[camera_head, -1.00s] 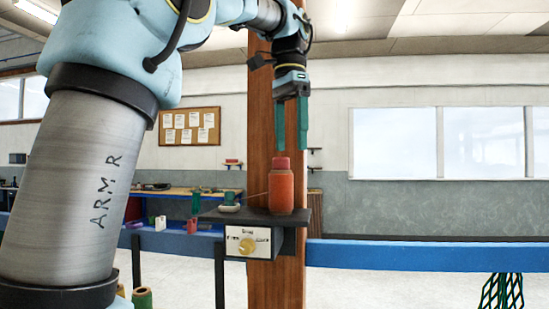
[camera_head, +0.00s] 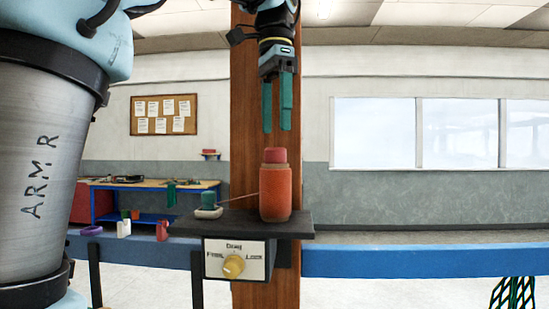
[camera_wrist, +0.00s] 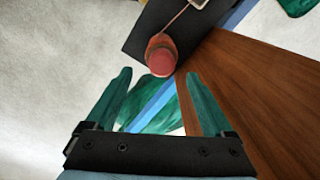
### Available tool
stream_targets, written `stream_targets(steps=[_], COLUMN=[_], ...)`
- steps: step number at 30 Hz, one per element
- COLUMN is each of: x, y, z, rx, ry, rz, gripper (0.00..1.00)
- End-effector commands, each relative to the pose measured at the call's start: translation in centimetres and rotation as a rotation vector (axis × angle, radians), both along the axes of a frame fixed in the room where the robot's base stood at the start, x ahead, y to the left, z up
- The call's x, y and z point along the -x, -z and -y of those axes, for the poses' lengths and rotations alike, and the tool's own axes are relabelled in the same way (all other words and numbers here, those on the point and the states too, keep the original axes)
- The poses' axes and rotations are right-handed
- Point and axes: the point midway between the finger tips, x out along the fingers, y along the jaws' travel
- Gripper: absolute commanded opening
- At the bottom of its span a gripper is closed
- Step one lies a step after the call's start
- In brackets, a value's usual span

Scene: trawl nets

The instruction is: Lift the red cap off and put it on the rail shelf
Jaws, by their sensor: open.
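The red cap (camera_head: 275,155) sits on top of an orange-red spool (camera_head: 275,193), which stands upright on a dark shelf (camera_head: 225,226) fixed to the wooden post. My gripper (camera_head: 277,128) points down, open and empty, a little above the cap and apart from it. In the wrist view the cap (camera_wrist: 162,60) lies beyond the fingertips, near the middle, with my gripper's (camera_wrist: 160,78) green fingers spread to either side below it. Which ledge is the rail shelf is not clear; a blue rail (camera_head: 420,262) runs behind the post.
A wooden post (camera_head: 250,120) stands close behind the spool. A thin line runs from the spool to a small green-and-white item (camera_head: 208,205) on the shelf's left. A dial box (camera_head: 237,260) hangs under the shelf. Small items, including a red one (camera_head: 162,230), sit along the rail's left.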

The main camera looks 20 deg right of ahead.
Motion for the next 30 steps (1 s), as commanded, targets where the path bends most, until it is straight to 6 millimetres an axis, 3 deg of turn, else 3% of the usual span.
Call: stream_targets(steps=[5,15,24,30], x=[0.0,-0.3,-0.3,-0.3], y=[0.9,5.0,5.5,5.5], z=[0.0,0.1,0.1,0.1], rx=[-0.001,0.0,0.001,0.001], ry=[0.0,0.0,0.0,0.0], rz=[-0.001,0.0,0.001,0.001], gripper=[0.87,0.87,0.87,0.65])
